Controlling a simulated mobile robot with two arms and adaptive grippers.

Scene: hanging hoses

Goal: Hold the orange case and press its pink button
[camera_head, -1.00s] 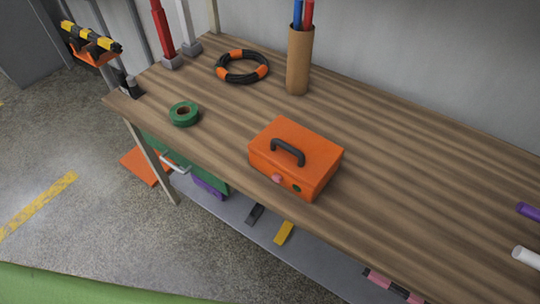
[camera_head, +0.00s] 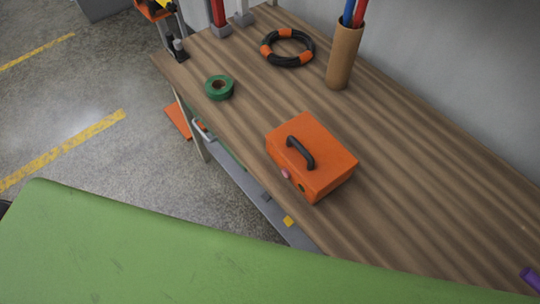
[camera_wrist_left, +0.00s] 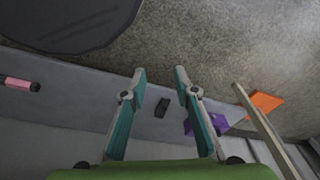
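The orange case (camera_head: 322,150) lies on the wooden workbench (camera_head: 400,140) near its front edge, with a black handle on its lid. The pink button (camera_head: 286,174) is on its front side, beside a small dark green spot. My left gripper (camera_wrist_left: 158,78) shows only in the left wrist view; its teal-padded fingers are apart with nothing between them. It points toward the floor and the shelf under the bench, and the case is not in that view. My right gripper is in neither view.
A green tape roll (camera_head: 219,87), a black and orange ring (camera_head: 288,47) and a cardboard tube (camera_head: 343,55) with coloured rods stand on the bench. My green body part covers the lower head view. The bench right of the case is mostly clear.

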